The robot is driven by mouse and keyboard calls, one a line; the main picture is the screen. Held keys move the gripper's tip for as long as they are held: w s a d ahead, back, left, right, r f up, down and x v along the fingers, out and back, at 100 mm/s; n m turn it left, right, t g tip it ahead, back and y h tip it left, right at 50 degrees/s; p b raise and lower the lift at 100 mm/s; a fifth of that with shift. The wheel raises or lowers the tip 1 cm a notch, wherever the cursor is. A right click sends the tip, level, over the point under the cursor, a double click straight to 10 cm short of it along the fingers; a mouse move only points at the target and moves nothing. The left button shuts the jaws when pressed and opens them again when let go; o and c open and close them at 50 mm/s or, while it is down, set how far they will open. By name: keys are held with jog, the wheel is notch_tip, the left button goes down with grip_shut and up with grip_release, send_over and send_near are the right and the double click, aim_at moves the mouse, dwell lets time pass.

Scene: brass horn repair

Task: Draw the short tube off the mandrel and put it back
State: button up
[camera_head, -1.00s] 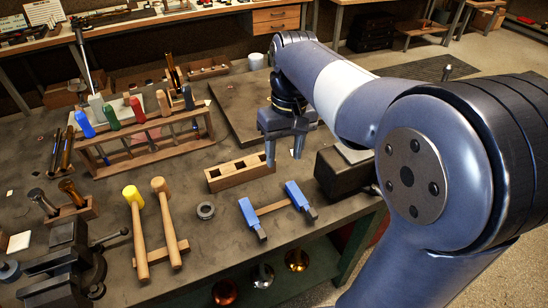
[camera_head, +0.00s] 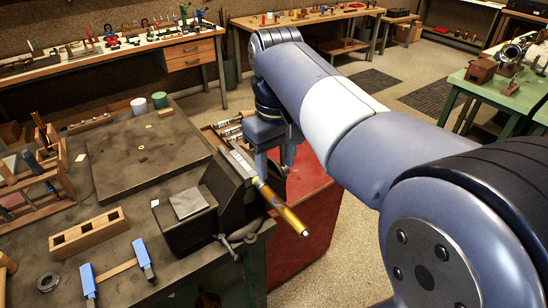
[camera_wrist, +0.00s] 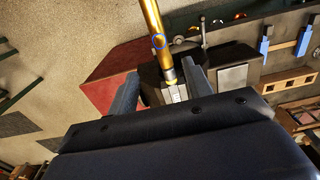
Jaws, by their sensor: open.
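A brass-coloured tube (camera_head: 283,209) with a blue ring mark sticks out from the black vise (camera_head: 226,188), sloping down to the right in the head view. A small grey end shows at its outer tip; the rest of the mandrel inside is hidden. In the wrist view the tube (camera_wrist: 151,22) runs from the top edge down to the vise jaws. My gripper (camera_head: 275,160) is open and empty above the vise, close to the tube's inner end. In the wrist view the fingers of my gripper (camera_wrist: 162,86) stand apart on either side of that end, with no contact visible.
A wooden block with square pockets (camera_head: 88,232) and a blue-ended holder (camera_head: 117,270) lie left of the vise. A flat dark board (camera_head: 146,150) lies behind. A red cabinet (camera_head: 305,206) stands beyond the bench edge. The floor to the right is open.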

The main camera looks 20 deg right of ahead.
aim_at(276, 198)
notch_tip(276, 198, down, 10)
dwell(0.4)
jog(key=shift+a, duration=0.1)
grip_shut()
jog(key=shift+s, duration=0.1)
